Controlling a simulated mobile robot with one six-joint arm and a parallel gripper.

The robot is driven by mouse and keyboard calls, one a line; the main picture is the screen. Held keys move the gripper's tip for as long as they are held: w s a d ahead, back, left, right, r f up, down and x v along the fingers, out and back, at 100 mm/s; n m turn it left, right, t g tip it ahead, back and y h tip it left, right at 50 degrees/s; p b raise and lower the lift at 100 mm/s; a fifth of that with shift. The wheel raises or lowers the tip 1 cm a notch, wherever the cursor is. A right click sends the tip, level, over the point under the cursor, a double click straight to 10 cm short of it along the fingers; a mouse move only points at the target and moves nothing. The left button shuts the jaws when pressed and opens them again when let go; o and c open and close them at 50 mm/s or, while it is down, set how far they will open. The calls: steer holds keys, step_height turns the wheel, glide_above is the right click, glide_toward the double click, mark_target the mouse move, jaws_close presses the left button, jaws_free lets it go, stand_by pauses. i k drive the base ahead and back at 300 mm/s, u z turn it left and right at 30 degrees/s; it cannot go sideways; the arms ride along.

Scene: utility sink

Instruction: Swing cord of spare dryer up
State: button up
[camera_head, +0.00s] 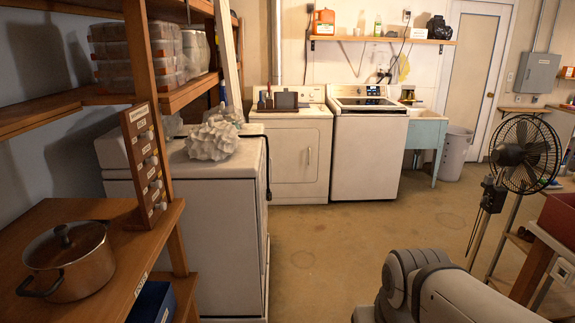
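A white box-shaped appliance (222,235), which looks like the spare dryer, stands at the left, beside the wooden shelving. A thin black cord (267,178) lies along its far top edge and hangs a short way down its right side. Where the cord begins and its plug are too small to tell. A white crumpled or lobed object (212,140) sits on the appliance's top. Part of my white and grey arm shows at the bottom right, well apart from the cord. My gripper is outside the picture.
A dryer (291,160) and a washer (368,155) stand along the back wall. A wooden shelf with a pot (75,262) is at the near left. A black fan (525,155) and a bench stand at the right. The brown floor between is clear.

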mark_target(268, 193)
steer(key=z, duration=0.05)
steer(key=i, duration=3)
